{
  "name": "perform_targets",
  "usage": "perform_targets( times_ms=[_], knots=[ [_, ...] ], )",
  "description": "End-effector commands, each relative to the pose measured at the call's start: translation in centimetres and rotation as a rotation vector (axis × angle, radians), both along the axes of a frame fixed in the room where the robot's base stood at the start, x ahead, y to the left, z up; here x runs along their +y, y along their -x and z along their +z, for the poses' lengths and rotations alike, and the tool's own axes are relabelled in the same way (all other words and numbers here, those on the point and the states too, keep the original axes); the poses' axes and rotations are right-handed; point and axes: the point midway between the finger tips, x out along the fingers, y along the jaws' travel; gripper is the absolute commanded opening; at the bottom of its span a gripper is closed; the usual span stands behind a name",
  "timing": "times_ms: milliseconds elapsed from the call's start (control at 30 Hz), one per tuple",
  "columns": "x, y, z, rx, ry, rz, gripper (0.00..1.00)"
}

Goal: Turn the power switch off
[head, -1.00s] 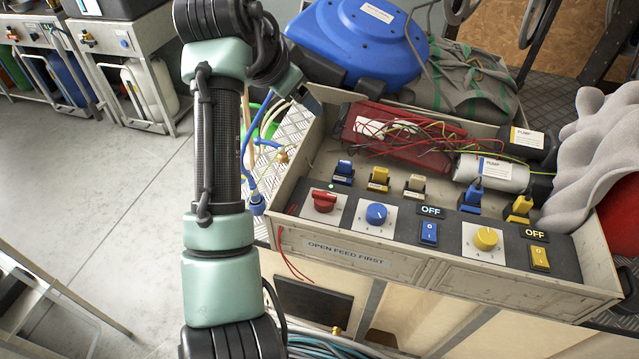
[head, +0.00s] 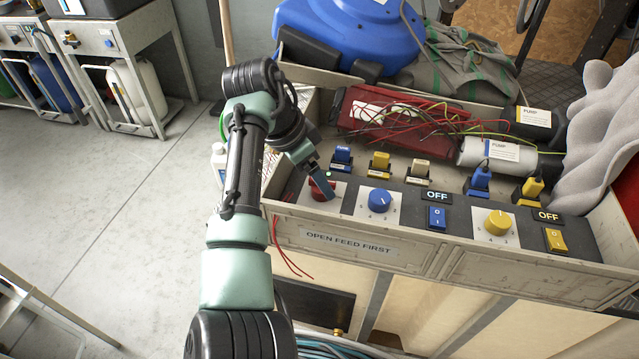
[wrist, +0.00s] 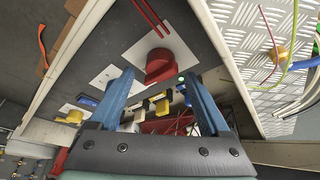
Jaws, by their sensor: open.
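The red rotary knob (head: 316,191) sits on a white plate at the left end of the dark control panel, with a lit green lamp (head: 328,174) just above it. I take it for the power switch; no label on it is readable. My gripper (head: 322,186) is over the knob and hides part of it. In the wrist view the red knob (wrist: 160,66) lies between the two blue fingertips of my open gripper (wrist: 158,78). Nothing is held. I cannot tell whether the fingers touch the knob.
Right of it are a blue knob (head: 379,200), a blue rocker (head: 436,218), a yellow knob (head: 497,222) and a yellow rocker (head: 556,240). Two displays read OFF. Plugs (head: 379,165) stand behind. A red box with loose wires (head: 400,125) lies further back.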

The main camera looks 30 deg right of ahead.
Motion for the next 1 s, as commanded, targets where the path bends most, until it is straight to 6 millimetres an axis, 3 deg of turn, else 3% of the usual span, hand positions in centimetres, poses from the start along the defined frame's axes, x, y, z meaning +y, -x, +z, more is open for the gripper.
perform_targets(
  times_ms=[200,533,900,1000],
  knots=[
    [-0.8,0.1,-2.0,0.000,0.000,0.000,0.81],
    [-0.9,0.1,-2.1,-0.001,0.000,0.000,0.79],
    [-0.9,0.1,-2.1,0.000,0.000,0.000,0.12],
    [-0.9,0.1,-2.1,0.001,0.001,0.000,0.00]
  ],
)
